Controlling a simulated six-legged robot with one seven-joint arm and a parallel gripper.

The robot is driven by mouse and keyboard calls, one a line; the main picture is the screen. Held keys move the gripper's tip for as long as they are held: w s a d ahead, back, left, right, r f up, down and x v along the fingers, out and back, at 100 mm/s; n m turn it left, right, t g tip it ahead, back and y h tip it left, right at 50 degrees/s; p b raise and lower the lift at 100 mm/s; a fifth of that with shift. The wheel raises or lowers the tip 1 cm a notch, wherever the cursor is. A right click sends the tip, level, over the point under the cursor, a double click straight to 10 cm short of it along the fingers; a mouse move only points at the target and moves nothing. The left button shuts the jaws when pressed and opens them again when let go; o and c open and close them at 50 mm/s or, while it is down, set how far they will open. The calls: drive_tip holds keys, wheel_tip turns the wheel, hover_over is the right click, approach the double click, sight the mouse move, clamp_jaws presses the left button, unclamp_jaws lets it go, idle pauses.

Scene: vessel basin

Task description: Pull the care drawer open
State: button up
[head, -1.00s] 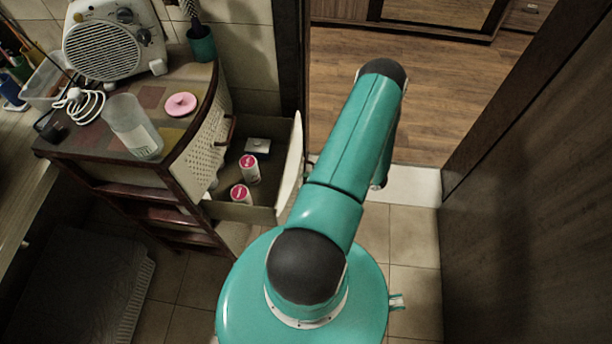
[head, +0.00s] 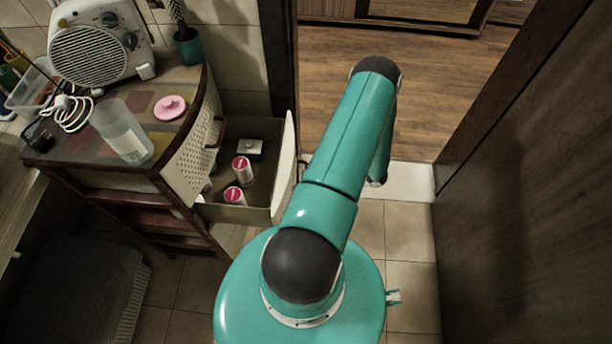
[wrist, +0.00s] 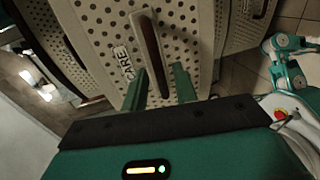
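The care drawer front (wrist: 110,35) is pale, perforated and marked CARE in the wrist view. Its dark bar handle (wrist: 150,50) passes between the two teal fingers of my gripper (wrist: 160,80). The fingers are apart, one on each side of the handle's near end. I cannot tell whether they touch it. In the head view a drawer (head: 284,165) stands pulled out of the cabinet, with its inside showing. It looks like the care drawer, but its label is hidden there. My gripper is hidden behind my arm in the head view.
The open drawer holds two pink-topped cans (head: 241,167) and a small white box (head: 250,147). The cabinet top carries a heater (head: 92,52), a clear bottle (head: 122,132) and a pink lid (head: 170,107). A dark wall (head: 520,190) stands right; tiled floor (head: 408,240) lies clear beside me.

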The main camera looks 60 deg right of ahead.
drive_tip(key=v, duration=1.1)
drive_tip(key=shift+s, duration=0.35)
drive_tip(key=shift+d, duration=0.1)
